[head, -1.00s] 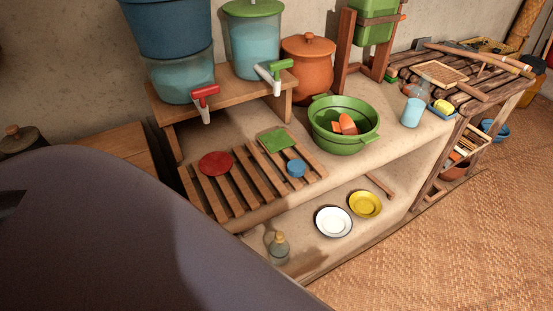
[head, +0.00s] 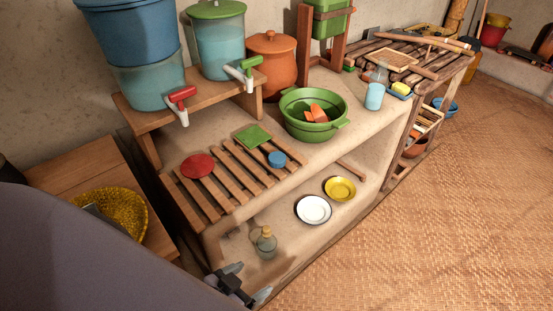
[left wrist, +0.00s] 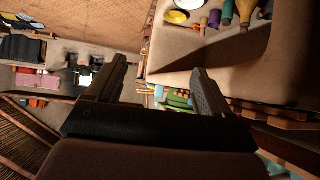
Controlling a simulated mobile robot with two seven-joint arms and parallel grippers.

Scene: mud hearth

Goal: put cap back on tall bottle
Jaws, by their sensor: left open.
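A clear bottle with pale blue liquid (head: 375,95) stands upright near the right end of the counter; its top is too small to tell whether it is capped. A small round blue cap (head: 277,159) lies on the slatted wooden rack, beside a red disc (head: 198,165) and a green square lid (head: 253,137). A squat glass bottle with a tan stopper (head: 265,243) stands on the lower shelf. My left gripper (head: 247,282) is open and empty, low in front of that shelf; its spread fingers also show in the left wrist view (left wrist: 160,76). My right gripper is out of view.
A green basin (head: 313,115) with orange pieces stands on the counter. Dispensers with red (head: 180,97) and green (head: 249,66) taps stand behind the rack. A white plate (head: 313,210) and yellow bowl (head: 340,188) sit on the lower shelf. The woven floor at right is open.

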